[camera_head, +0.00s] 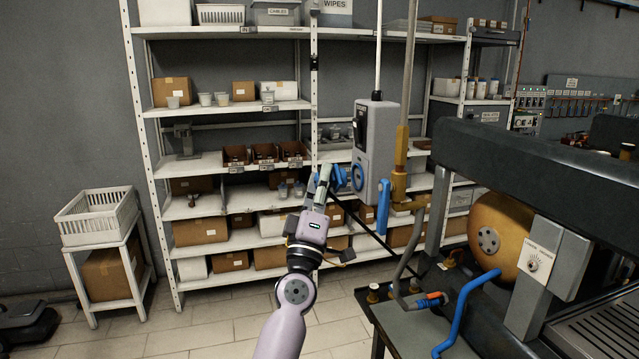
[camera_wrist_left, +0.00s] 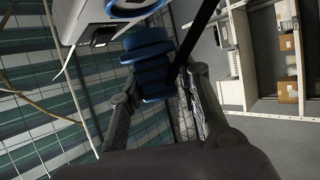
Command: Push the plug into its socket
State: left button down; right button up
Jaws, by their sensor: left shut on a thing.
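The blue plug (camera_head: 341,178) is held between the fingers of my left gripper (camera_head: 323,182), close to the left edge of the grey box (camera_head: 378,140). In the left wrist view the plug (camera_wrist_left: 150,62) shows ribbed and blue between the two dark fingers (camera_wrist_left: 160,100). The round blue socket (camera_head: 358,177) is low on the box's front; part of its blue ring (camera_wrist_left: 128,8) shows at the top of the wrist view. The plug is beside the socket; I cannot tell whether they touch. A black cable (camera_head: 362,225) runs down right from the plug. My right gripper is out of view.
A brass pipe with a blue lever (camera_head: 383,206) stands right of the box. A dark machine with a brass boiler (camera_head: 500,235) and a blue pipe (camera_head: 459,308) fills the right. White shelves (camera_head: 228,113) stand behind. The floor at left is mostly clear.

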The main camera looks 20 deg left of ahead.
pick_arm(q)
jog(key=shift+p, duration=0.35)
dwell(0.3)
jog(key=shift+w+d, duration=0.4)
jog(key=shift+d, duration=0.25)
jog(key=shift+w+d, duration=0.4)
jog(key=shift+d, duration=0.2)
dwell(2.8)
dwell(0.9)
jog(key=c, duration=1.1)
grip_release()
jog(key=shift+s, duration=0.1)
jog(key=shift+v, duration=2.45)
